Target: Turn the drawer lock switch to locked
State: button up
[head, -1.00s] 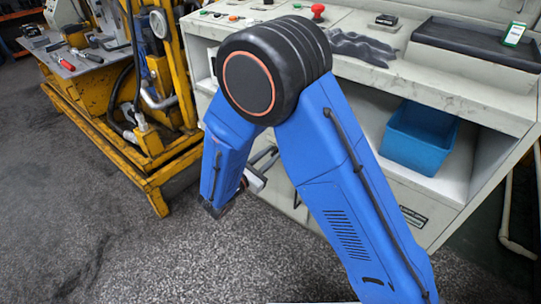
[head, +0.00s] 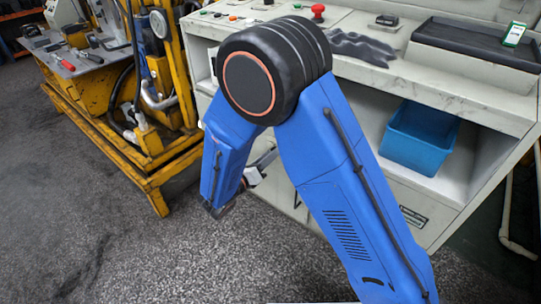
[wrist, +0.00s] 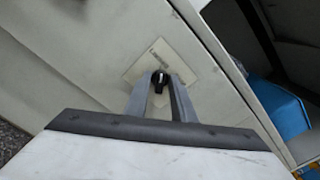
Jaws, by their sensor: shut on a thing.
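The drawer lock switch (wrist: 160,78) is a small black knob with a light mark, on a pale label plate (wrist: 150,60) on the light grey cabinet front. In the wrist view the tips of my gripper (wrist: 160,84) are closed on the switch, one grey finger on each side. The plate's print is too small to read, so I cannot tell which position the switch is at. In the head view my blue arm hides the switch and most of my gripper; only a pale part near the wrist shows.
A blue bin (head: 420,137) stands on the cabinet's open shelf, right of my arm; it also shows in the wrist view (wrist: 288,108). The worktop (head: 375,75) holds buttons, gloves and a black tray. A yellow machine frame (head: 150,150) stands left. Grey floor in front is clear.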

jog(key=shift+n, duration=0.6)
jog(key=o, duration=0.7)
jog(key=shift+s+a, duration=0.1)
jog(key=v, duration=1.7)
